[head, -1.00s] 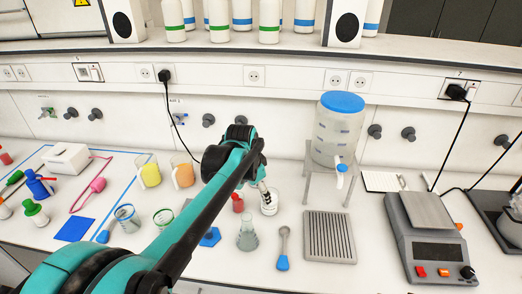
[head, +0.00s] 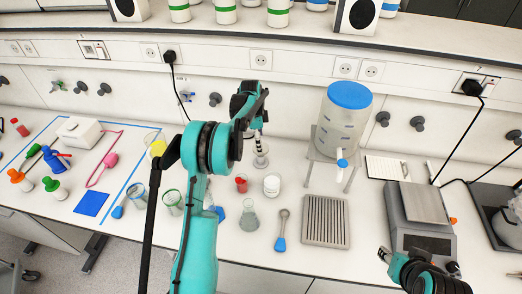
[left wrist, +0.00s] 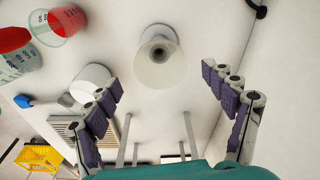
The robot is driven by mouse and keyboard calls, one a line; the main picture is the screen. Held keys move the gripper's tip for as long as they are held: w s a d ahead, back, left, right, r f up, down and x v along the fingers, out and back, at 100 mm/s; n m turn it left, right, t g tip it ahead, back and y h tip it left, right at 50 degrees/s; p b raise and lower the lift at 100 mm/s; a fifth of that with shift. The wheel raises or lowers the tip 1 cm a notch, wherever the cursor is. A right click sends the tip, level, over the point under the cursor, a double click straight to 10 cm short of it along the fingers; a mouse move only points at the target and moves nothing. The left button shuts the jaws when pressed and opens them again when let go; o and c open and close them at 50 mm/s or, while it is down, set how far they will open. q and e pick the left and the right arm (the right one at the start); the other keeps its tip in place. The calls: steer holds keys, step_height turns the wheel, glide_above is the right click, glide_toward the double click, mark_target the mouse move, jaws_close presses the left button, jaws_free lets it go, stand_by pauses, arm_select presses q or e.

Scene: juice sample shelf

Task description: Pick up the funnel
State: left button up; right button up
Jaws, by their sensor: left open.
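The funnel (left wrist: 158,68) is pale and translucent. In the left wrist view it stands upper middle, between the open fingers and apart from both. My left gripper (left wrist: 174,100) is open and empty. In the head view the left gripper (head: 258,134) is over the back of the bench, just above the funnel (head: 261,160), whose upper part is partly hidden by it. My right gripper (head: 386,256) shows at the lower right, in front of the scale; its finger opening is too small to tell.
A white jar (head: 272,187), a red-filled beaker (head: 241,184) and a flask (head: 249,218) stand in front of the funnel. A dispenser tank (head: 342,120) on a legged stand is to its right. A grey rack (head: 325,222) and a scale (head: 424,240) lie further right.

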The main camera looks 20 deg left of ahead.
arm_select(q)
steer(key=f, duration=0.4)
steer(key=shift+w+d+f, duration=0.15)
steer(key=shift+d+f, duration=0.05)
steer(key=shift+f, duration=0.05)
steer(key=c, duration=1.1)
arm_select(e)
steer(key=shift+f, duration=0.25)
arm_select(q)
steer(key=shift+r, duration=0.1)
